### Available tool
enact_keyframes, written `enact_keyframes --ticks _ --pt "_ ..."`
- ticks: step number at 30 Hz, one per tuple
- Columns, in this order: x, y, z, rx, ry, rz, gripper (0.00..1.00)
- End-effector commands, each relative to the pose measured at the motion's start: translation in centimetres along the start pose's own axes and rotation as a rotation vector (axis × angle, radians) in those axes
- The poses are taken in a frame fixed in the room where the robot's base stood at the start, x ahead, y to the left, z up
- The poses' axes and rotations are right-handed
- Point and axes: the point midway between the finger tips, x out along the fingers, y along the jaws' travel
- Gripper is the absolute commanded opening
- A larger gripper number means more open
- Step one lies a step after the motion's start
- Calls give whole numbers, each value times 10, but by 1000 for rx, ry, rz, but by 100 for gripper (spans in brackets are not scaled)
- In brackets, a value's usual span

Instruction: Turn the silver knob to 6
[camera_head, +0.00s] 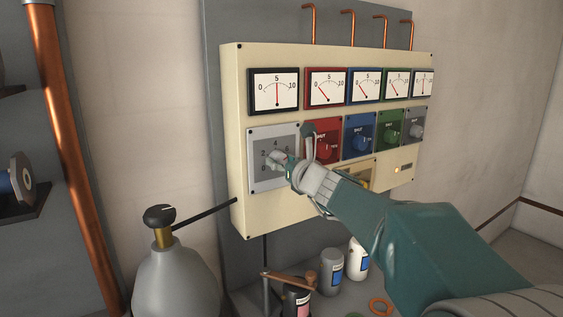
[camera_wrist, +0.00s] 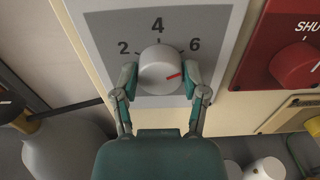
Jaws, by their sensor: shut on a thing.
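The silver knob (camera_wrist: 158,66) sits on a grey dial plate (camera_wrist: 100,36) marked 2, 4 and 6. Its red pointer line points right and slightly up, toward my right finger and below the 6 in the wrist view. My gripper (camera_wrist: 160,80) is shut on the knob, with one finger on each side. In the head view, my gripper (camera_head: 290,168) reaches the plate from the lower right and partly covers the knob. The lower part of the dial is hidden by my fingers. The gauge (camera_head: 276,91) above the plate has its needle near 5.
Red (camera_head: 324,146), blue (camera_head: 360,137), green (camera_head: 391,129) and grey (camera_head: 415,130) knobs sit to the right on the cream box. A grey cylinder with a black-topped valve (camera_head: 160,215) stands at lower left. Several cans stand below the box.

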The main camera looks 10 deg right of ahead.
Motion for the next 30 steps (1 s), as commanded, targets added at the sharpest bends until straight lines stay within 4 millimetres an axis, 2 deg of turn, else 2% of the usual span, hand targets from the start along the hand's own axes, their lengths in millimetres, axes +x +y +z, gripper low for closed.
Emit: enact_keyframes --ticks 1,4,5,6,7,20,23,30 --pt "1 0 -8 3 15 -1 9" --pt "1 0 -8 2 15 -1 9" --pt "1 0 -8 2 15 -1 70" --pt "1 0 -7 2 14 -1 88" --pt "1 0 -7 2 13 -1 92" --pt "-2 0 -2 0 4 0 92" --pt "-11 -1 -1 0 3 -2 92" --pt "-57 0 -2 -1 3 -4 92"
